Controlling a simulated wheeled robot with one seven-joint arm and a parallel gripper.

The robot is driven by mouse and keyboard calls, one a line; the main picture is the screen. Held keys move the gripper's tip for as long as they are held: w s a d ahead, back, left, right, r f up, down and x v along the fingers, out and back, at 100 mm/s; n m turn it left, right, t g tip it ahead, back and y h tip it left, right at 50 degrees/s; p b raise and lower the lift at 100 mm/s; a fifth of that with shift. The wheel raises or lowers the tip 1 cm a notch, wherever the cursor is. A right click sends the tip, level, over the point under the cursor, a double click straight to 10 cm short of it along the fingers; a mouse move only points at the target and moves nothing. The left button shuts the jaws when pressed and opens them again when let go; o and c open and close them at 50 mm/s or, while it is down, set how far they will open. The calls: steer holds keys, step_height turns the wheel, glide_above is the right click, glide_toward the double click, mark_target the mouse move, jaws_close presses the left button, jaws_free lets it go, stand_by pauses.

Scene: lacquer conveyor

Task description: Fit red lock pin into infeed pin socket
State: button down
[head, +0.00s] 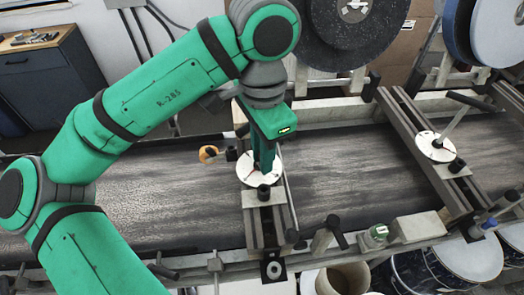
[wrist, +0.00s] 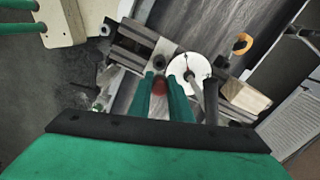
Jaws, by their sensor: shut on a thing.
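My gripper (head: 264,172) points down over the near part of a white disc (head: 244,174) on the left crossbar of the conveyor. In the wrist view, my gripper (wrist: 162,80) is shut on the red lock pin (wrist: 160,86), whose red end shows between the green fingers. The fingers hide most of the pin. A black round collar (head: 264,192), perhaps the infeed pin socket, sits on the crossbar just in front of the disc. The collar also shows just beyond the fingertips in the wrist view (wrist: 160,60). I cannot tell whether the pin touches it.
The dark conveyor belt (head: 345,165) runs below the crossbar. An orange ring (head: 209,154) projects left of the disc. A second crossbar with a white disc (head: 437,147) and slanted rod stands right. A black-handled lever (head: 337,230) and a green-button box (head: 378,233) line the near rail.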

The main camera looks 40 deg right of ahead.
steer(key=shift+f, duration=0.1)
steer(key=shift+f, duration=2.4)
steer(key=shift+f, duration=1.25)
steer(key=c, duration=1.5)
jaws_free()
steer(key=shift+c, duration=0.2)
step_height(320, 180, up, 11)
steer(key=shift+f, duration=0.1)
